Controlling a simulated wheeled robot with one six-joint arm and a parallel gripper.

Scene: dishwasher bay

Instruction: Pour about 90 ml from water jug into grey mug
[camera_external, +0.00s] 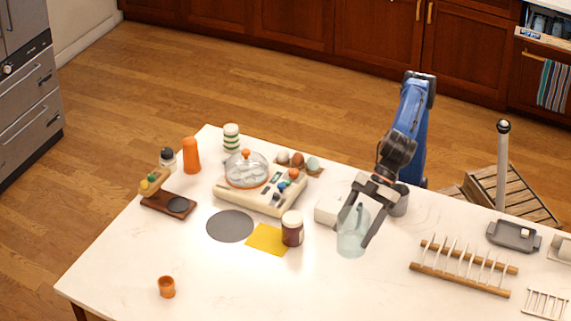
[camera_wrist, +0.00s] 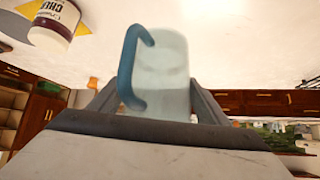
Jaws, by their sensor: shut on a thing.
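The water jug (camera_external: 352,240) is pale, see-through blue-green and stands about upright at the right-middle of the white counter. I cannot tell whether its base touches the counter. My gripper (camera_external: 359,226) is shut on the jug, one finger on each side. In the wrist view the jug (camera_wrist: 165,75) fills the space between the fingers, with its blue handle (camera_wrist: 128,70) toward the left. The water level is not clear. A grey cup-like thing (camera_external: 400,204), likely the grey mug, is just behind my gripper to the right, partly hidden by it.
A white box (camera_external: 328,210) is close left of the jug. A dark jar with a white lid (camera_external: 292,230) stands further left, by a yellow mat (camera_external: 265,240). A wooden dish rack (camera_external: 465,268) lies to the right. The counter in front is clear.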

